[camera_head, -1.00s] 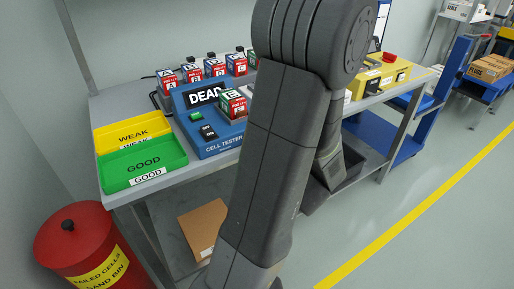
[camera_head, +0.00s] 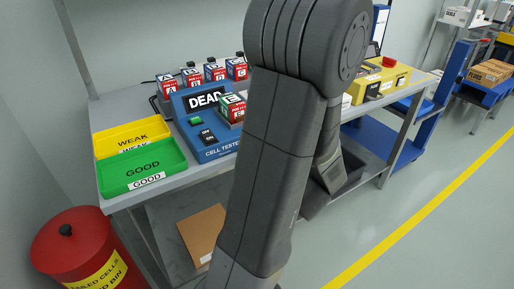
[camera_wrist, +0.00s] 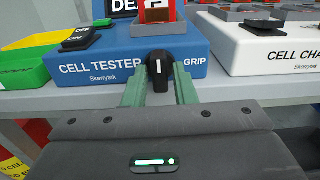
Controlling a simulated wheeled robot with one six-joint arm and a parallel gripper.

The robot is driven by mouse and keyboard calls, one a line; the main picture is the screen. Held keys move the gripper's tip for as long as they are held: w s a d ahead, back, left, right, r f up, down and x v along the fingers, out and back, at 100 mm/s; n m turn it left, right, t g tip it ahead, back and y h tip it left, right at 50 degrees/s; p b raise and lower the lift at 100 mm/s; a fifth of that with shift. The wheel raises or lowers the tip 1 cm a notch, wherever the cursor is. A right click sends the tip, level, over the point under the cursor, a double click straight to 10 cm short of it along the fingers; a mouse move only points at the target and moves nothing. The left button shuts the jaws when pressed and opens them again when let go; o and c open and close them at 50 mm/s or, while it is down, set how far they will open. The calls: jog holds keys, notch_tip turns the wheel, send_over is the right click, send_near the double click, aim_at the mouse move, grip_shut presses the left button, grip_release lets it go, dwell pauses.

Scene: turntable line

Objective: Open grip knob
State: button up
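The grip knob (camera_wrist: 159,68) is black with a white line standing upright. It sits on the front of the blue cell tester (camera_wrist: 115,50), beside the word GRIP. The tester also shows in the head view (camera_head: 220,150), with a DEAD display (camera_head: 205,97) and a red and white cell marked E (camera_head: 232,110) at its right. In the wrist view, my gripper (camera_wrist: 160,82) has one green finger on each side of the knob. Narrow gaps seem to show beside the knob's lower part; contact is unclear. My arm hides the gripper and knob in the head view.
A white cell charger (camera_wrist: 270,50) stands right of the tester. Yellow WEAK (camera_head: 130,136) and green GOOD (camera_head: 142,168) trays lie to the left. Several cells stand behind the tester. A red bin (camera_head: 85,245) stands on the floor at left.

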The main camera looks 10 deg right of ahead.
jog(key=shift+s, duration=0.1)
jog(key=p+v, duration=0.1)
jog(key=v, duration=1.2)
jog(key=shift+s, duration=0.3)
jog(key=shift+d, duration=0.1)
jog(key=b+x, duration=0.1)
jog(key=x, duration=1.2)
jog(key=shift+w, duration=0.4)
jog(key=shift+s, duration=0.1)
